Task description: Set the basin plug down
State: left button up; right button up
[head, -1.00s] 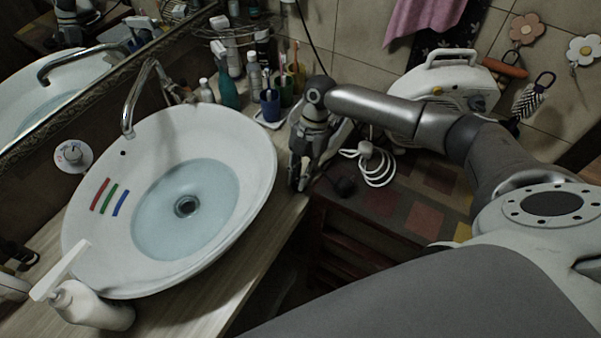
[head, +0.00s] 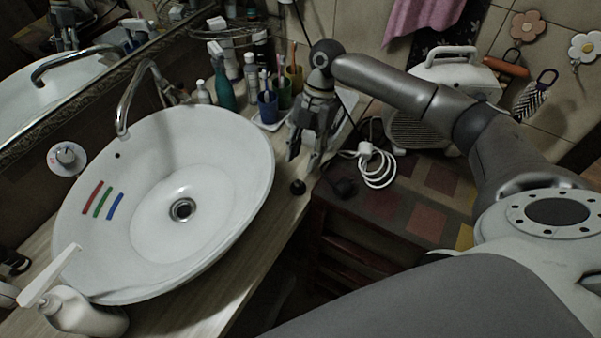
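The basin plug (head: 298,187), small, dark and round, sits on the wooden counter (head: 262,238) close to its right edge, just right of the basin. My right gripper (head: 304,160) is above the plug, pointing down, with its fingers apart and nothing between them. A gap shows between the fingertips and the plug. The white oval basin (head: 213,150) holds no visible water, and its metal drain (head: 183,209) is uncovered. My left gripper is not in view.
A blue cup (head: 268,106), toothbrushes and bottles stand behind the gripper. A metal tap (head: 128,98) arches over the basin's back left. A white pump bottle (head: 85,312) is at front left. A lower table with a white cable (head: 376,165) lies to the right.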

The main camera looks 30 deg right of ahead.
jog(key=b+v, duration=0.1)
jog(key=v, duration=0.4)
jog(key=shift+r, duration=0.1)
dwell(0.3)
